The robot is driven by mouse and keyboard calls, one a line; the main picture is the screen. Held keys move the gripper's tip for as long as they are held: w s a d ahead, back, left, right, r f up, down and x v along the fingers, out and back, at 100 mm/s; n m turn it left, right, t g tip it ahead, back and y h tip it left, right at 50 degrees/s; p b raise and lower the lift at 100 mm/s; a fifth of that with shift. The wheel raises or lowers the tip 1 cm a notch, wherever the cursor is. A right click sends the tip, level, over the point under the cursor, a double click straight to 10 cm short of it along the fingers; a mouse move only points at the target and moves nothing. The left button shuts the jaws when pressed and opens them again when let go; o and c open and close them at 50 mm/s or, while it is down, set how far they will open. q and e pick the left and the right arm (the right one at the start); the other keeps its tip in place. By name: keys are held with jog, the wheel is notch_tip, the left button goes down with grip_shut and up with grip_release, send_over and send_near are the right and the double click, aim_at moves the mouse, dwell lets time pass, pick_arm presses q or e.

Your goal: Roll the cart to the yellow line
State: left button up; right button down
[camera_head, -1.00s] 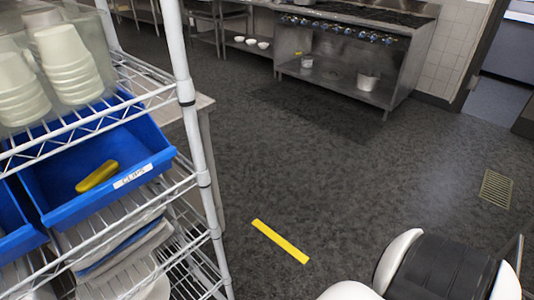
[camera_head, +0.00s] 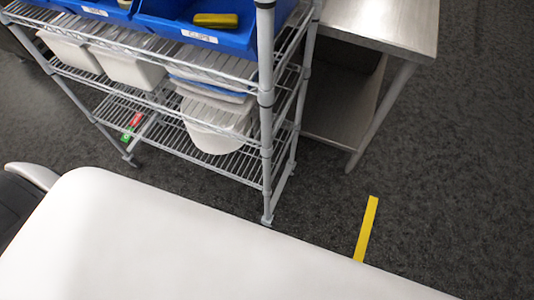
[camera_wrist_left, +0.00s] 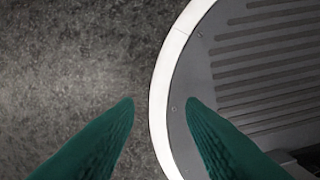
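The cart (camera_head: 266,150) is a grey wire rack with several shelves, standing upright at the upper left of the head view. Its nearest corner caster (camera_head: 267,219) rests on the floor. The yellow line (camera_head: 367,228) is a short strip on the floor to the right of that caster, with bare floor between them. Its near end meets the edge of my white body part. My left gripper (camera_wrist_left: 158,112) shows only in the wrist view, with its two green fingers apart and nothing between them. It is away from the cart. My right gripper is not in view.
A steel table (camera_head: 385,25) stands right behind the cart, close to its right side. Blue bins (camera_head: 200,32) and white tubs (camera_head: 138,70) sit on the cart's shelves. The dark floor (camera_head: 450,160) right of the yellow line is clear.

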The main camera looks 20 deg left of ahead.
pick_arm(q)
jog(key=shift+o, duration=0.5)
jog(key=shift+s+a, duration=0.15)
jog(key=shift+a, duration=0.45)
jog(key=shift+o, duration=0.7)
jog(key=t+h+p, duration=0.4)
jog(key=t+p, duration=0.3)
jog(key=t, duration=1)
send_near(271, 127)
notch_tip(271, 127, down, 3)
jog(key=a, duration=0.1)
jog(key=shift+a, duration=0.15)
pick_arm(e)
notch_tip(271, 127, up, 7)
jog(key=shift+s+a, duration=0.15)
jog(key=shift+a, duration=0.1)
pick_arm(q)
jog(key=shift+w, duration=0.3)
jog(key=p+x, duration=0.1)
jog(key=x, duration=1)
jog(key=shift+w+f+p, duration=0.25)
jog(key=shift+w+p, duration=0.05)
jog(key=shift+p, duration=0.1)
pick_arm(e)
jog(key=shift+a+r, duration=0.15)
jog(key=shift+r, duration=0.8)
